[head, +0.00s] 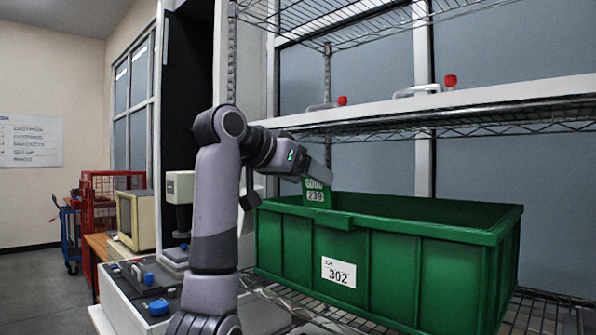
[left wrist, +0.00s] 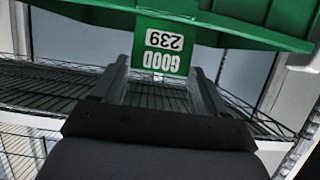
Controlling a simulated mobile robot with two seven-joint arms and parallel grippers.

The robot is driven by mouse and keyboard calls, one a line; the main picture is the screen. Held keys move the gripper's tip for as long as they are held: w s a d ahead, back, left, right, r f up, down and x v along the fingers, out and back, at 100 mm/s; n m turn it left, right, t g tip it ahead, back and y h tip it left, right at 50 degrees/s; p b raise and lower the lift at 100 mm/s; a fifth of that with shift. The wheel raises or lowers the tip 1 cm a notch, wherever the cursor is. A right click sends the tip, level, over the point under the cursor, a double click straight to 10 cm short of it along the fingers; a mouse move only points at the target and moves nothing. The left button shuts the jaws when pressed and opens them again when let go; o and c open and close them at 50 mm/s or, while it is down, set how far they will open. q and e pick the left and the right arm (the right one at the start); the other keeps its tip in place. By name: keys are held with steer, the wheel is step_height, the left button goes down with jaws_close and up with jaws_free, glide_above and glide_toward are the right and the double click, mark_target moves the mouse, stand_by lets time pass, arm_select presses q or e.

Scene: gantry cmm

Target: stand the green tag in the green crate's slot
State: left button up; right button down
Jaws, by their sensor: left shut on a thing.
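The crate (left wrist: 265,18) fills the top of that view behind the tag. The tag looks roughly upright, its lower end by a protruding lip on the crate's rim. I cannot tell whether it is in the slot; the slot opening is hidden. My right gripper is out of view.
The crate, labelled 302, stands on a wire shelf (head: 548,318). A white-edged shelf (head: 480,103) with red-knobbed items runs above it. A control panel with blue knobs (head: 158,306) is at lower left. Red cage carts stand far left.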

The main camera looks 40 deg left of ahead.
mark_target(316, 186)
arm_select(q)
steer(key=shift+w+d+p, duration=0.1)
steer(key=shift+w+p, duration=0.4)
steer(key=shift+w, duration=0.85)
steer(key=shift+w+d+f+b, duration=0.1)
steer(key=shift+w+f+b, duration=0.45)
steer(key=shift+w+f, duration=1)
steer(key=shift+s, duration=0.1)
steer(key=shift+f, duration=0.25)
steer(key=o, duration=1)
steer(key=shift+o, duration=0.2)
steer(key=shift+r, duration=0.15)
